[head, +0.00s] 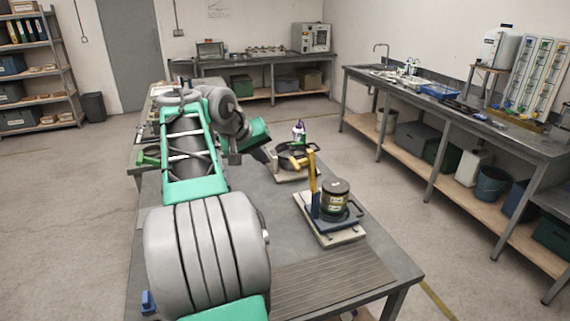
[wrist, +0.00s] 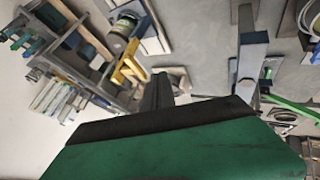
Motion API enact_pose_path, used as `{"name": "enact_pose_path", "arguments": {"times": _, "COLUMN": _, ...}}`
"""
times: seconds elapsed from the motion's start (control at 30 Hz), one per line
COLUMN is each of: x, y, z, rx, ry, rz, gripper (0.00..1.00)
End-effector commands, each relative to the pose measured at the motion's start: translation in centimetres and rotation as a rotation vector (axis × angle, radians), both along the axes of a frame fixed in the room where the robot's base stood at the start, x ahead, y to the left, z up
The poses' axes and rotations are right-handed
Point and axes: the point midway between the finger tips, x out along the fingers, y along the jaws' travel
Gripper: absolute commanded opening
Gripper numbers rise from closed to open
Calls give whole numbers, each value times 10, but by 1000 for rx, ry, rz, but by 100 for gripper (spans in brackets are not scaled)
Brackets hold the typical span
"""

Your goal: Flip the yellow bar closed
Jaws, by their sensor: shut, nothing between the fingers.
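The yellow bar (head: 312,172) stands upright on a blue base (head: 327,218), beside a dark labelled canister (head: 335,199). A yellow bar (wrist: 128,66) also shows in the wrist view, left of my fingers and apart from them.
A pale board (head: 345,238) carries the base and canister on the grey table (head: 270,228). Behind it stands a second fixture (head: 294,157) with a dark ring and a yellow part, near a white bottle (head: 299,130). A ribbed mat (head: 330,283) lies clear at the front.

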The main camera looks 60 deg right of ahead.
Motion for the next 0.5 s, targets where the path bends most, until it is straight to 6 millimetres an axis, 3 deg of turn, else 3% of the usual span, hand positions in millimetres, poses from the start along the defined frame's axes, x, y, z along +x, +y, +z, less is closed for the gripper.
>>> {"name": "enact_pose_path", "arguments": {"times": 0.3, "x": -6, "y": -44, "z": -55, "rx": 2, "ry": 2, "rz": -2, "gripper": 0}}
{"name": "enact_pose_path", "arguments": {"times": 0.5, "x": -28, "y": -65, "z": -46, "rx": 1, "ry": -1, "rz": -2, "gripper": 0}}
